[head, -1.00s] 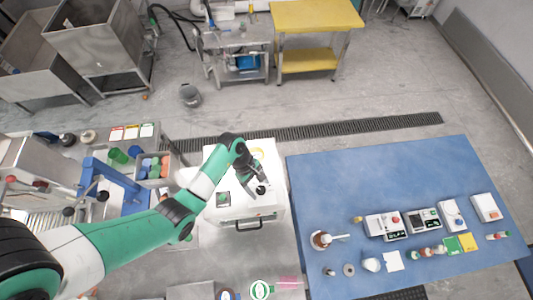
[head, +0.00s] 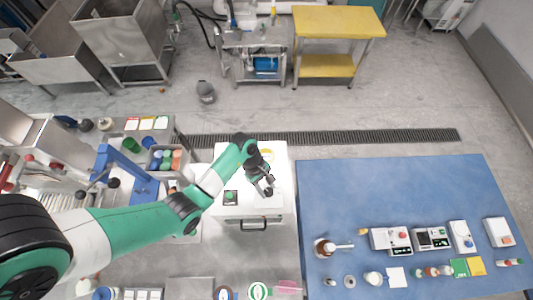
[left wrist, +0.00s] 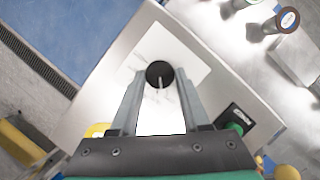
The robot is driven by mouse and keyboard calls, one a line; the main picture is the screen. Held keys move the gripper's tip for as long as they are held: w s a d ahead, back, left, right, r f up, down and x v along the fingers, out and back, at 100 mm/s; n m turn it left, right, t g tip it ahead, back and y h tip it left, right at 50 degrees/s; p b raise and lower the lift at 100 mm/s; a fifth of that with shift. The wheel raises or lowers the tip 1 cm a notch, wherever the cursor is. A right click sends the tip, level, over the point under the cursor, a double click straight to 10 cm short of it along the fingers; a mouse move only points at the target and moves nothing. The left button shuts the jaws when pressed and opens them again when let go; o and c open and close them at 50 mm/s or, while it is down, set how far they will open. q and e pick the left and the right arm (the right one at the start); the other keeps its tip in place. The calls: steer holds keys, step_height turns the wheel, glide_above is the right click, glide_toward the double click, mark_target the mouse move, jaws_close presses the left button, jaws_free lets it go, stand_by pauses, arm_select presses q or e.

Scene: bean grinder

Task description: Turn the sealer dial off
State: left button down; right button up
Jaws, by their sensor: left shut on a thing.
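The sealer (head: 242,211) is a white box with a dark front handle, under my left gripper in the head view. Its dial is a round black knob (left wrist: 159,69) with a pale pointer line, on a white panel in the left wrist view. My left gripper (head: 266,187) reaches down to the dial from above. In the left wrist view its two fingers (left wrist: 161,79) stand on either side of the knob, shut on it. In the head view the fingers largely hide the dial. My right gripper is not in view.
A green button (left wrist: 235,127) on a black plate sits beside the dial panel. A yellow round mark (head: 267,155) lies at the sealer's far side. The blue table (head: 340,195) on the right carries scales and small items. A bin of coloured caps (head: 166,160) stands left.

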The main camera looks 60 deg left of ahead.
arm_select(q)
steer(key=shift+n, duration=0.3)
steer(key=n, duration=0.1)
steer(key=n+t, duration=0.1)
steer(key=n, duration=0.1)
steer(key=shift+s+d+n+t+y, duration=0.15)
steer(key=shift+s+n+t+y, duration=0.05)
steer(key=shift+n+t+y, duration=0.1)
steer(key=shift+s+d+n+t+y, duration=0.1)
steer(key=shift+n+t+y, duration=0.2)
steer(key=shift+n, duration=0.85)
steer(key=shift+n+t+y, duration=0.3)
steer(key=shift+n, duration=0.85)
steer(key=shift+c, duration=1.9)
jaws_free()
steer(key=shift+r, duration=0.1)
